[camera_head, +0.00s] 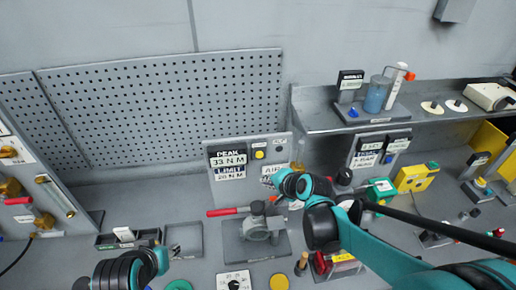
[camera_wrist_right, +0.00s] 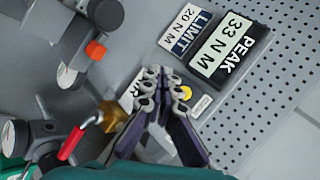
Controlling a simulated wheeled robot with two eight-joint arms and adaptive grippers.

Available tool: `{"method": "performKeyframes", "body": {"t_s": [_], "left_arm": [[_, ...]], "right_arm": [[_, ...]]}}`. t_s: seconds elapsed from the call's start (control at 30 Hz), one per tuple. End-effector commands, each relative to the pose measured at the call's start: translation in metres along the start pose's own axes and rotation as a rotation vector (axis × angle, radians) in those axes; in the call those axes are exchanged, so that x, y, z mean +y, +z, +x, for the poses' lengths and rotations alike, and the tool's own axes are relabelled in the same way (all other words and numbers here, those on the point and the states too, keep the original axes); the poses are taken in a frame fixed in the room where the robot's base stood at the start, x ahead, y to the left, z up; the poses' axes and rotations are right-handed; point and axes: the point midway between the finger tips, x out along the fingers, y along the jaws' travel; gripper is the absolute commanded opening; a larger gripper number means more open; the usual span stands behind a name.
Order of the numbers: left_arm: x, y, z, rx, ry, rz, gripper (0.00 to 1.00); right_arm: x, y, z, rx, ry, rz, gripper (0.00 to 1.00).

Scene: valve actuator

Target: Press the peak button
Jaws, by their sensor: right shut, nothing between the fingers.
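The grey gauge panel (camera_head: 284,146) stands upright at the back of the bench. Its display (camera_head: 228,163) reads PEAK 33 N M and LIMIT 20 N M. A yellow button (camera_head: 259,155) sits right of the display, under a small label too small to read; it also shows in the right wrist view (camera_wrist_right: 186,93), partly behind my fingers. My right gripper (camera_head: 268,180) is shut and empty, in front of the panel's lower right. In the right wrist view its fingertips (camera_wrist_right: 158,73) overlap the panel near the button; contact cannot be told. My left gripper (camera_head: 162,250) is low at the left, its fingers unclear.
A valve with a red handle (camera_head: 228,211) stands below the panel, close to my right gripper. A brass fitting (camera_wrist_right: 110,116) shows beside my fingers in the wrist view. A shelf (camera_head: 335,122) with a blue beaker is at right. A pegboard (camera_head: 160,110) is behind.

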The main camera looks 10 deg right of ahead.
Motion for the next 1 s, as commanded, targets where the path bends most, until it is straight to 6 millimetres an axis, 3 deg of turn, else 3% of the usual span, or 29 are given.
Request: {"method": "performKeyframes", "body": {"t_s": [0.37, 1.0], "left_arm": [[0.0, 0.001, 0.002, 0.0, 0.0, 0.0, 0.4], [0.0, 0.007, 0.009, 0.0, 0.0, 0.0, 0.4]], "right_arm": [[-0.003, -0.004, 0.006, 0.0, 0.001, -0.003, 0.0], [-0.041, -0.042, 0.059, 0.0, 0.0, -0.003, 0.0]]}}
